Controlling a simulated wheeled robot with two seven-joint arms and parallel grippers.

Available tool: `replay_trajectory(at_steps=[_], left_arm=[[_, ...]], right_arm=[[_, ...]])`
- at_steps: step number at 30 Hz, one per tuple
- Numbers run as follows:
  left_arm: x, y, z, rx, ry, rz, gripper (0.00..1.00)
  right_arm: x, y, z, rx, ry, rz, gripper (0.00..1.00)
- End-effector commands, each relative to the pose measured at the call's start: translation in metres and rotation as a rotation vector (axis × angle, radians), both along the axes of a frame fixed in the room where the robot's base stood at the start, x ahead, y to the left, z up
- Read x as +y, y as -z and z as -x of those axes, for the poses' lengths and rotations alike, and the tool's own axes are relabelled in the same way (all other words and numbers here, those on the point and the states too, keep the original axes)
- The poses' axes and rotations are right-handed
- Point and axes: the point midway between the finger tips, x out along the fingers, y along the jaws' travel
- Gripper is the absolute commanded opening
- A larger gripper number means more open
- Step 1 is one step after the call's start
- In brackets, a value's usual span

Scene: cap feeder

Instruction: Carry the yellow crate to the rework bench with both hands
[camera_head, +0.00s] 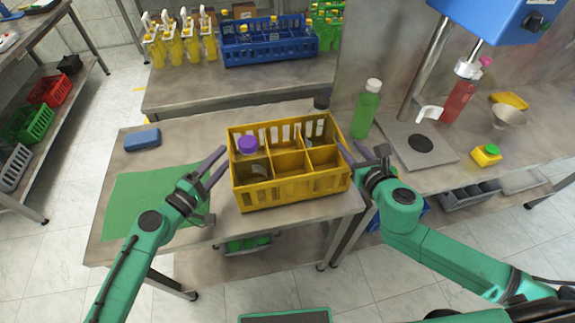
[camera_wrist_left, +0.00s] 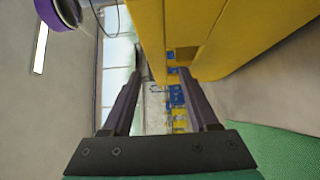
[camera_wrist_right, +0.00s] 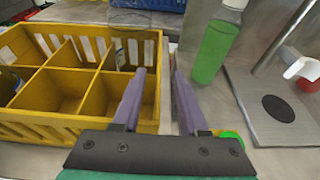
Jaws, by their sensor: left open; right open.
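The yellow crate (camera_head: 290,190) stands upright on the grey front table, divided into several compartments. A purple-capped bottle (camera_head: 248,145) stands in its back left compartment. A dark-capped bottle (camera_head: 321,102) shows at its back right corner; I cannot tell whether it is inside. My left gripper (camera_head: 220,163) is open at the crate's left wall; the wall (camera_wrist_left: 220,35) rises beside its right finger in the left wrist view. My right gripper (camera_head: 350,155) is open at the right wall; in the right wrist view (camera_wrist_right: 160,72) its left finger overlaps the crate. Contact is unclear. Which surface is the rework bench is not clear.
A green mat (camera_head: 150,200) and a blue block (camera_head: 142,139) lie left of the crate. A green bottle (camera_head: 366,110) and a press stand (camera_head: 418,150) are close on the right. A blue crate (camera_head: 270,45) and yellow bottles (camera_head: 180,45) stand behind.

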Motion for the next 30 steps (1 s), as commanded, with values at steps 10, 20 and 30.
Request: replay_trajectory(at_steps=[10,20,30], left_arm=[[-0.023,0.0,-0.033,-0.001,0.001,-0.001,0.6],[-0.023,0.0,-0.033,-0.001,0.001,-0.001,0.22],[-0.023,0.0,-0.033,-0.001,0.001,-0.001,0.0]], right_arm=[[0.007,0.011,-0.038,-0.002,-0.003,0.001,0.42],[0.007,0.011,-0.038,-0.001,-0.003,0.0,0.04],[0.007,0.011,-0.038,-0.001,-0.003,0.0,0.0]])
